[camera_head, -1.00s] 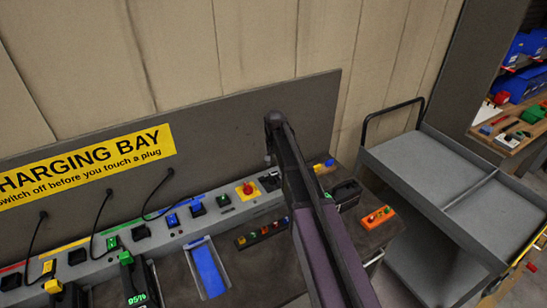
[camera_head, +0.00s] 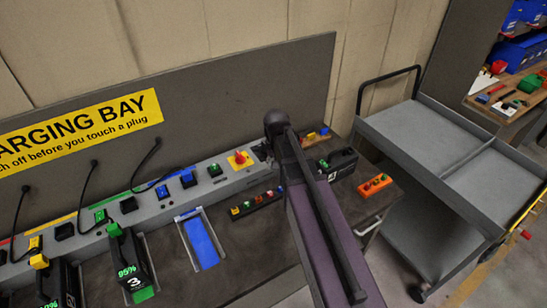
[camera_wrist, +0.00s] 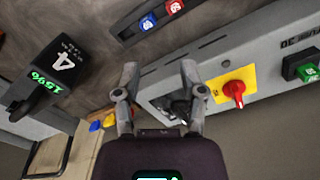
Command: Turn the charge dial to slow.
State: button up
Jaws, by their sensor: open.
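I cannot tell whether a finger touches the knob. In the head view, the dial's dark plate (camera_head: 261,152) shows just left of my arm, which hides my gripper.
A red knob on a yellow plate (camera_wrist: 235,92) is close to my right finger in the wrist view. Battery 4 (camera_wrist: 62,75) stands to the left. An orange block (camera_head: 375,185) lies on the bench. A grey cart (camera_head: 425,135) stands at the right.

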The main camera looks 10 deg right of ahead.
jog(key=s+f+n+b, duration=0.2)
jog(key=s+f+b, duration=0.3)
jog(key=s, duration=0.7)
jog(key=shift+s+d+f, duration=0.2)
jog(key=shift+s+f, duration=0.1)
jog(key=shift+s, duration=0.05)
dwell(0.4)
